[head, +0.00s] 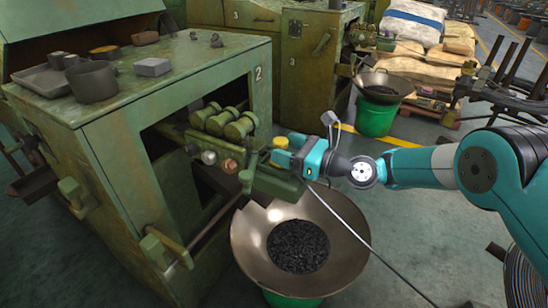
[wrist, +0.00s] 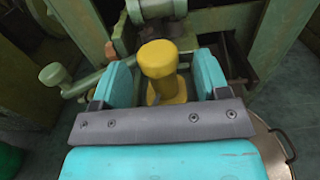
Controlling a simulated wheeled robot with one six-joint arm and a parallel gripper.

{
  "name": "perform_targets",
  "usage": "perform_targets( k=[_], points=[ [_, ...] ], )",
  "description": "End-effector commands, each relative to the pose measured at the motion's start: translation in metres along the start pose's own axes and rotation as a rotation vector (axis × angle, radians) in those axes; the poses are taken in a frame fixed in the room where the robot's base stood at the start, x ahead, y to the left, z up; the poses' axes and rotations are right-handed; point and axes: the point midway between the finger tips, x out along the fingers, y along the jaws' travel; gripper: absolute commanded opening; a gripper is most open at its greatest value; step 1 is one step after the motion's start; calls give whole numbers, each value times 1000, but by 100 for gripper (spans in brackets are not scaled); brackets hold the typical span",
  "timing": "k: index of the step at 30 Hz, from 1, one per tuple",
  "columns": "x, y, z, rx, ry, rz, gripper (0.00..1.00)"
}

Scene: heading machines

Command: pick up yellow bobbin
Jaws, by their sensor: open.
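The yellow bobbin (wrist: 160,62) stands upright in the wrist view, between the two teal fingers of my gripper (wrist: 164,80). The fingers are apart, one on each side of it, and a small gap shows on the right. In the head view only the bobbin's yellow top (head: 280,142) shows, at the tip of my gripper (head: 284,152), beside the green machine. I cannot tell whether a finger touches it.
A green machine (head: 130,120) marked 2 stands at left, with pots and a tray on top. A wide metal pan (head: 350,262) of dark small parts sits below my gripper. A thin rod (head: 380,255) slants across it. Sacks (head: 410,70) lie at the back.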

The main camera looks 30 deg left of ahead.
Motion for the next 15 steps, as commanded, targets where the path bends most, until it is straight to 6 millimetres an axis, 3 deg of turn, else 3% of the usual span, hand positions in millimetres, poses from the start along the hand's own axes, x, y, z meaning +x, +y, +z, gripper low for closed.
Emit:
perform_targets(
  k=[10, 15],
  points=[
    [6, -4, 1, 1, 0, -10, 68],
    [6, -4, 0, 1, 0, -10, 32]
  ],
)
